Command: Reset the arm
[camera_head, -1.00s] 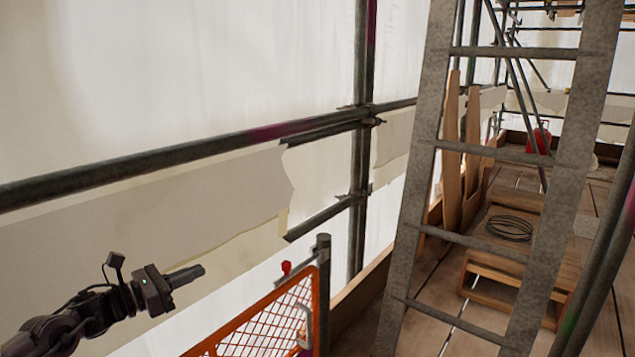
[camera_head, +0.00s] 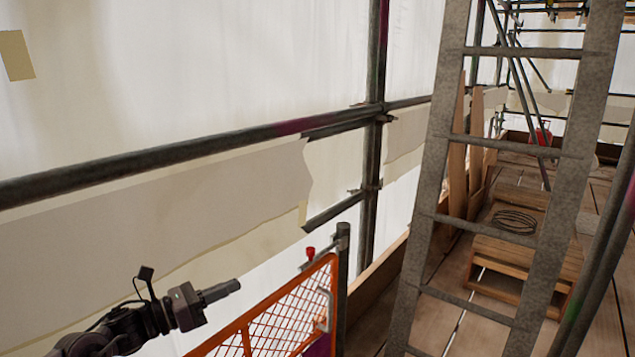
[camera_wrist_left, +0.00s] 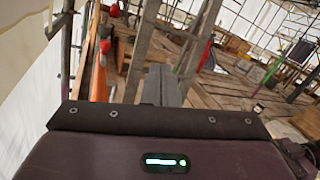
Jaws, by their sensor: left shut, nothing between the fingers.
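My left gripper (camera_head: 222,290) is at the lower left of the head view, raised in the air and pointing right. Its fingers are closed together with nothing between them. It is left of and apart from the orange mesh gate (camera_head: 285,322). In the left wrist view the shut fingers (camera_wrist_left: 161,85) point ahead over the plank deck. My right gripper is in neither view.
A grey ladder (camera_head: 434,175) stands right of centre. A scaffold rail (camera_head: 150,162) runs along the white sheeting. Behind the ladder, a coil of cable (camera_head: 514,221) lies on a wooden pallet stack (camera_head: 505,260). A red extinguisher (camera_head: 541,137) is at the far right.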

